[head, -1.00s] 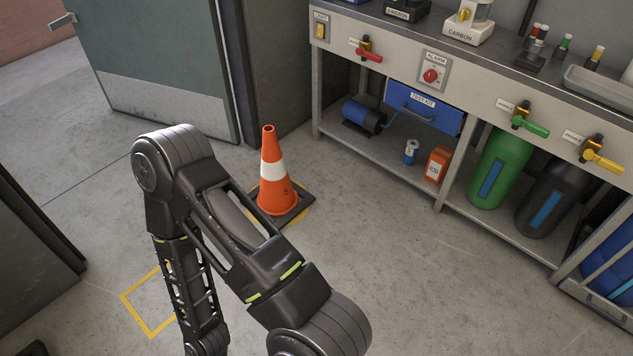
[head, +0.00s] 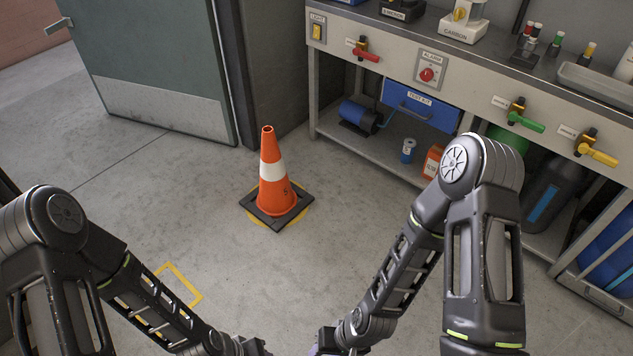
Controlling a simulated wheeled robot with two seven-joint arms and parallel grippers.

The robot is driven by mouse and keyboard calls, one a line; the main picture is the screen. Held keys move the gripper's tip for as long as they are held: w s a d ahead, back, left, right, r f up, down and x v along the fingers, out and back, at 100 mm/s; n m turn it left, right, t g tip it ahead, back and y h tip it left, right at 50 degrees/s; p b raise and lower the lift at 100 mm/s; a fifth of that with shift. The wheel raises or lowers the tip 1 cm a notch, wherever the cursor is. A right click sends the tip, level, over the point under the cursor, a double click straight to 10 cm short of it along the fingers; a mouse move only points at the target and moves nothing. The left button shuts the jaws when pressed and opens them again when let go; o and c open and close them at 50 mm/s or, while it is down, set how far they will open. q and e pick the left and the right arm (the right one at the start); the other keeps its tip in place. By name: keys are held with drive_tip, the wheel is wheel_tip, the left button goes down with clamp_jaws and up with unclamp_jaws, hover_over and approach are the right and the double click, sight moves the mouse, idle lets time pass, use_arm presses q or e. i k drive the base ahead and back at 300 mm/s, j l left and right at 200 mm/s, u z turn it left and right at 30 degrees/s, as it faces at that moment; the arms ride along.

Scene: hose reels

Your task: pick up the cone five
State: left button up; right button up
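An orange traffic cone (head: 275,187) with a white band and a black square base stands upright on the concrete floor, in the middle of the head view. Part of a yellow marking shows around its base. A small dark mark on its lower side is too small to read. My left arm comes in at the lower left and my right arm at the lower right. Their forearms run down toward the bottom centre, nearer to me than the cone and apart from it. Both grippers are cut off by the bottom edge of the view.
A workbench (head: 470,75) with valves, a blue test kit drawer (head: 420,105) and a lower shelf runs along the right. A grey-green door (head: 150,70) stands open at the back left. A yellow floor outline (head: 180,283) lies left of centre. Floor around the cone is clear.

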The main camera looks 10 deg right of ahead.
sight(276, 196)
drive_tip(key=i+z, duration=0.75)
drive_tip(key=i+j+z, duration=0.1)
drive_tip(key=i+z, duration=0.25)
drive_tip(key=k, duration=0.1)
